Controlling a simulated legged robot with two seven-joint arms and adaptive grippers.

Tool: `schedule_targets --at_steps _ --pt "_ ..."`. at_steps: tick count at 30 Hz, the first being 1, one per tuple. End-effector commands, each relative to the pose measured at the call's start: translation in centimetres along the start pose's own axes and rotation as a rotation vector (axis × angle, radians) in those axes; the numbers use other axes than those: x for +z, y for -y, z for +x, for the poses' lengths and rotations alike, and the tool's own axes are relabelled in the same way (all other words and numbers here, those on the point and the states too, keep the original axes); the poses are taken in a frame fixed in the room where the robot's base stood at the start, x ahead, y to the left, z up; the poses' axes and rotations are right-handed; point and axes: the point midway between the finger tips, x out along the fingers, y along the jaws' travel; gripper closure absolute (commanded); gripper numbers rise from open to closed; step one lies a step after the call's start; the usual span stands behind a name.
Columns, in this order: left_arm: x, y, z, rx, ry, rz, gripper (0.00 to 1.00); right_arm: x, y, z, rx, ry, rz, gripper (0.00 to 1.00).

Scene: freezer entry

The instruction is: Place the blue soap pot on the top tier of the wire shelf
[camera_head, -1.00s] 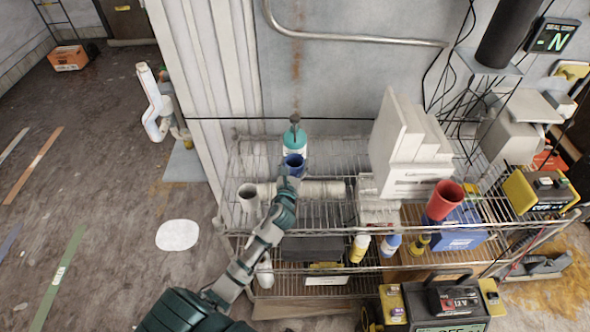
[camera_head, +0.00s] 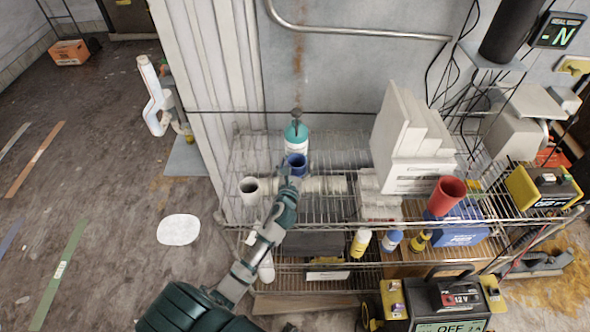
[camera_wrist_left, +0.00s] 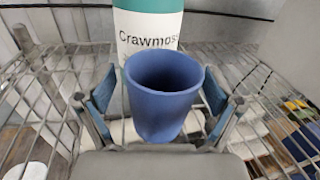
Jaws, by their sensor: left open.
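The blue soap pot (camera_head: 296,160) stands upright on the top tier of the wire shelf (camera_head: 330,214), just in front of a teal-and-white bottle. In the left wrist view the blue pot (camera_wrist_left: 165,95) sits between the spread fingers of my left gripper (camera_wrist_left: 155,108), with a gap visible on each side. My left gripper (camera_head: 292,178) is open and reaches the pot from the front. It hides the pot's lower part in the head view. My right gripper is not in view.
The teal-and-white bottle (camera_head: 296,138) is directly behind the pot. A white cup (camera_head: 250,190) stands to its left, and a white roll (camera_head: 325,185) lies beside it. White boxes (camera_head: 410,140) and a red cup (camera_head: 446,192) are to the right. The shelf's back left is clear.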

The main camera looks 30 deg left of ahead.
Motion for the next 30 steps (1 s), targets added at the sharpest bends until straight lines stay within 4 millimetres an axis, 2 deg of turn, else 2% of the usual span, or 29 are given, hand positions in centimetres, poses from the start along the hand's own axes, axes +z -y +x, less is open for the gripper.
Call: schedule_targets --at_steps 5,12,18,22,30 --pt "-0.1 0.0 -2.6 -0.001 -0.002 0.001 0.08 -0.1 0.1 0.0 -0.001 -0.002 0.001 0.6" --pt "-0.1 0.0 -8.1 -0.002 -0.002 0.0 0.08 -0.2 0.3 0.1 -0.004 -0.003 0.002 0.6" --pt "-0.1 0.0 -11.1 0.0 -0.001 0.001 0.08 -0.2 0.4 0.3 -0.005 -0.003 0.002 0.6" --pt "-0.1 0.0 -11.8 0.0 0.0 0.0 0.08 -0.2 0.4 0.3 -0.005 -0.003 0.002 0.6" --pt "0.0 0.0 -11.9 0.0 0.0 0.0 0.08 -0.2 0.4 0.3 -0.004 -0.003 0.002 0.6"
